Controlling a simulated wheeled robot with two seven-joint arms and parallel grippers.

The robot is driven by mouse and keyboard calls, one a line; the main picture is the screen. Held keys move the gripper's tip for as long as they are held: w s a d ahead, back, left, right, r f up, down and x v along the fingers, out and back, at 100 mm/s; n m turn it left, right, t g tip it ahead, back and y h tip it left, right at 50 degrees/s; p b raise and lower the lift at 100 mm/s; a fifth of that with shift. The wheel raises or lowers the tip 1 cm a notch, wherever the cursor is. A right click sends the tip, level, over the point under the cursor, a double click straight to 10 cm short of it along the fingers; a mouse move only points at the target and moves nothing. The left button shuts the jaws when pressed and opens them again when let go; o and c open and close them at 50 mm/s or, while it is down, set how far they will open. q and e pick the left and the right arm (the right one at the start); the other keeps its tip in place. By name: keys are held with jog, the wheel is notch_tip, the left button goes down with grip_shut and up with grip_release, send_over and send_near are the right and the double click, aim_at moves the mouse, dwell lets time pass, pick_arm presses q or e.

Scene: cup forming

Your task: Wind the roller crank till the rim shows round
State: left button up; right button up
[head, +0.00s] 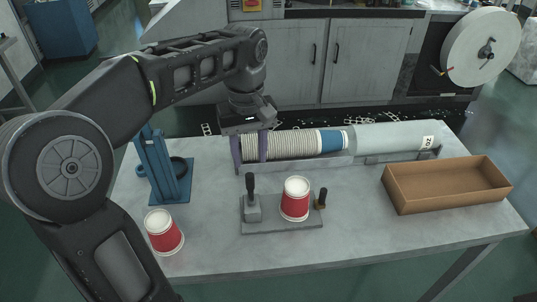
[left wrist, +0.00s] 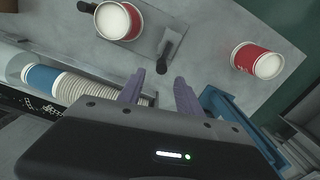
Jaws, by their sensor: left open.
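A red and white paper cup (head: 295,201) stands on a grey base plate (head: 274,228). A black-handled lever on a grey block (head: 252,203) is left of it, and a smaller black handle with a brass foot (head: 321,198) is right of it. I cannot tell which is the roller crank, or whether the cup's rim is round. My left gripper (head: 250,158) is open, its purple fingers at the left end of the cup stack behind the plate. In the left wrist view, the fingers (left wrist: 159,82) are apart, with the lever (left wrist: 168,46) beyond them. My right gripper is not in view.
A blue stand (head: 158,168) and a second red cup (head: 163,232) are at left. A brown tray (head: 445,184) is at right. The table's front middle is clear.

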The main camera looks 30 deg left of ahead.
aim_at(249, 172)
pick_arm(q)
jog(key=shift+w+r, duration=0.1)
jog(key=shift+r, duration=0.1)
jog(key=shift+s+r, duration=0.1)
jog(key=shift+s, duration=0.25)
jog(key=shift+w+f, duration=0.1)
jog(key=shift+f, duration=3.85)
jog(key=shift+c, duration=0.4)
grip_shut()
